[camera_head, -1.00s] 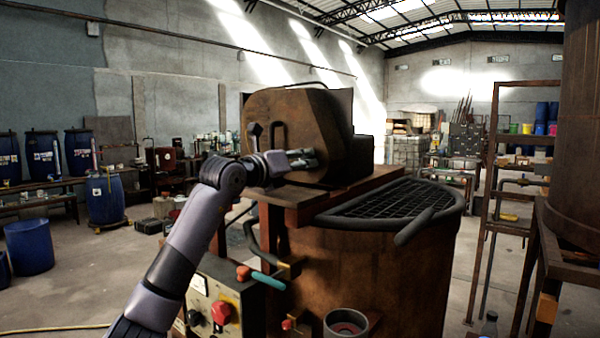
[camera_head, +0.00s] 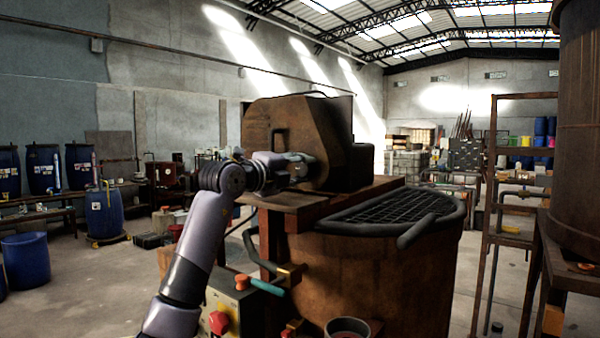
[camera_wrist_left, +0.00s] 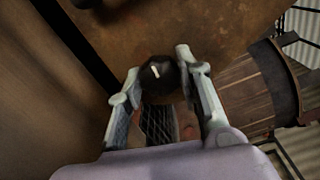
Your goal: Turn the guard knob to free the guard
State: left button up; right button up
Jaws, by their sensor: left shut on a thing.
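The guard knob (camera_wrist_left: 160,72) is a dark, faceted knob with a short white mark, in the left wrist view. It sits against a rusty brown surface. My left gripper (camera_wrist_left: 161,79) has one finger on each side of it and is shut on it. In the head view my left gripper (camera_head: 305,166) reaches from the left to the face of the rusty housing (camera_head: 300,115) on top of the vat, and hides the knob. A curved dark mesh grate with a thick rim (camera_head: 400,208) covers the vat's top. My right gripper is not in view.
The rusty vat (camera_head: 375,270) stands below the housing. A metal rack (camera_head: 490,200) stands at right. Open floor lies at left, with blue barrels (camera_head: 105,208).

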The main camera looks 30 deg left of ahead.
pick_arm(q)
jog(key=shift+n, duration=0.7)
jog(key=o, duration=1.2)
jog(key=shift+a, duration=0.1)
jog(key=s, duration=1.2)
jog(key=shift+a, duration=0.4)
